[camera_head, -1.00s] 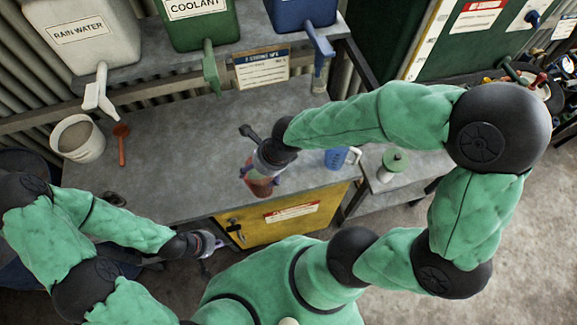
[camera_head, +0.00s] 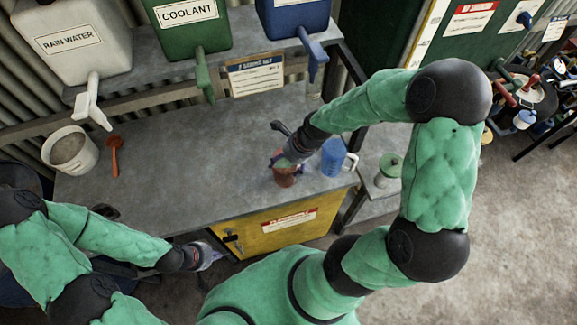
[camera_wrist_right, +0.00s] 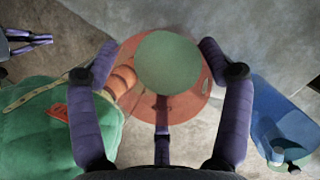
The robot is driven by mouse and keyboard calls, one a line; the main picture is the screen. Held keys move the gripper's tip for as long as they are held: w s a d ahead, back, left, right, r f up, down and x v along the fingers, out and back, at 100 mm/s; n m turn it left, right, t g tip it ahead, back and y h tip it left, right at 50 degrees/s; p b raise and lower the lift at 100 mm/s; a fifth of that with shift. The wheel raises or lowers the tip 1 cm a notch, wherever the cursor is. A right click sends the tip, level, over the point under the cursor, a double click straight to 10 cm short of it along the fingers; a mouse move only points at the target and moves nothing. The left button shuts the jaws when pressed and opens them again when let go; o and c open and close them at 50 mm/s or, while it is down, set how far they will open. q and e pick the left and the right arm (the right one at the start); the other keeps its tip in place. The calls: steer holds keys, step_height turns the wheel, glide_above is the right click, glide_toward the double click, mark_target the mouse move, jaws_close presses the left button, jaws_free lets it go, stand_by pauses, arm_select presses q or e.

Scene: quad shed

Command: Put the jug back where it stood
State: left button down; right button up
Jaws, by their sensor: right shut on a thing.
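A reddish-brown jug (camera_head: 284,178) is at my right gripper (camera_head: 290,158), near the bench's front right. In the right wrist view the jug (camera_wrist_right: 190,109) shows from above, with a round green area in its middle; I cannot tell whether that is liquid or a lid. My right gripper's purple fingers (camera_wrist_right: 162,60) are around it, shut on it. I cannot tell whether its base touches the bench. A blue jug with a white handle (camera_head: 332,158) stands just right of it, also in the wrist view (camera_wrist_right: 275,108). My left gripper (camera_head: 214,256) is open and empty before the bench.
The grey bench (camera_head: 200,150) is clear in the middle. A whitish bucket (camera_head: 70,152) and an orange scoop (camera_head: 115,155) are at left. Rain water (camera_head: 80,40), coolant (camera_head: 188,28) and blue (camera_head: 292,18) containers overhang the back. A green-lidded pot (camera_head: 388,168) stands right.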

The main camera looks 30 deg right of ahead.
mark_target(288, 165)
steer(key=shift+w+d+f+b, duration=0.1)
steer(key=shift+d+f+b, duration=0.15)
steer(key=shift+f, duration=0.8)
steer(key=shift+w+d+f+b, duration=0.1)
steer(key=shift+d+f+b, duration=0.15)
steer(key=shift+f, duration=0.9)
steer(key=o, duration=1.6)
steer(key=shift+o, duration=0.2)
steer(key=p+v, duration=0.1)
steer(key=v, duration=1.1)
steer(key=shift+p, duration=0.35)
